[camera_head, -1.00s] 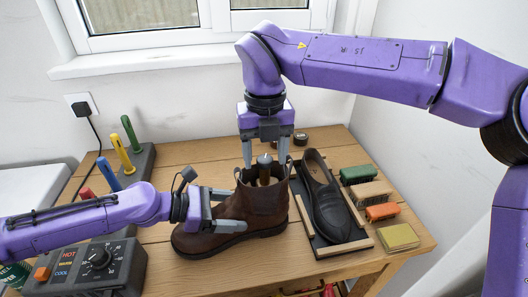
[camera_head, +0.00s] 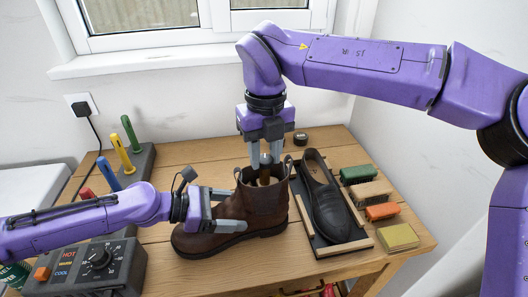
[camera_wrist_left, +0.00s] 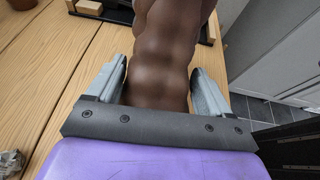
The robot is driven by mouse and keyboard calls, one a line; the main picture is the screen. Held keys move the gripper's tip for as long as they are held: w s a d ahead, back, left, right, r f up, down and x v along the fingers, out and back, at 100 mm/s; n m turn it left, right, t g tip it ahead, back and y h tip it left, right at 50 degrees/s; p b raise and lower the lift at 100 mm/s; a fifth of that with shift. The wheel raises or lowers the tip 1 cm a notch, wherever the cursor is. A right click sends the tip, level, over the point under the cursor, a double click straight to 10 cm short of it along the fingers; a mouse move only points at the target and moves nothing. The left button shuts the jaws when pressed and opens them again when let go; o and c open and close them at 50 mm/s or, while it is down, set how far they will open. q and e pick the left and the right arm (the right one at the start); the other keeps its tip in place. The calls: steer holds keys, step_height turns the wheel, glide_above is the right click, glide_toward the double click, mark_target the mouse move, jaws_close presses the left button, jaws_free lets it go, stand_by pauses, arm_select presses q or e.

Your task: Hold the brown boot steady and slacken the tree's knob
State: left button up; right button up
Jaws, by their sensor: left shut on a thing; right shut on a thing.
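The brown boot (camera_head: 262,205) stands upright on the wooden table, toe to the left. The tree's knob (camera_head: 265,158), a grey metal ball on a brown post, stands up inside the boot's opening. My right gripper (camera_head: 265,155) points straight down above the boot and is shut on the knob. The lower part of the tree is hidden inside the boot.
A black shoe (camera_head: 325,205) lies in a wood-edged tray (camera_head: 345,248) right of the boot. Several brushes and blocks (camera_head: 381,211) line the right side. A control box (camera_head: 92,268) with a dial and a stand of coloured handles (camera_head: 140,160) are at left.

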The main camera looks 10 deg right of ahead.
mark_target(267, 157)
steer(key=n, duration=0.5)
steer(key=shift+n, duration=0.3)
steer(key=n, duration=1.4)
steer(key=shift+y, duration=0.3)
stand_by(0.8)
steer(key=o, duration=1.1)
steer(key=shift+c, duration=0.2)
step_height(267, 157, up, 12)
steer(key=shift+w+d, duration=0.2)
steer(key=shift+d, duration=0.05)
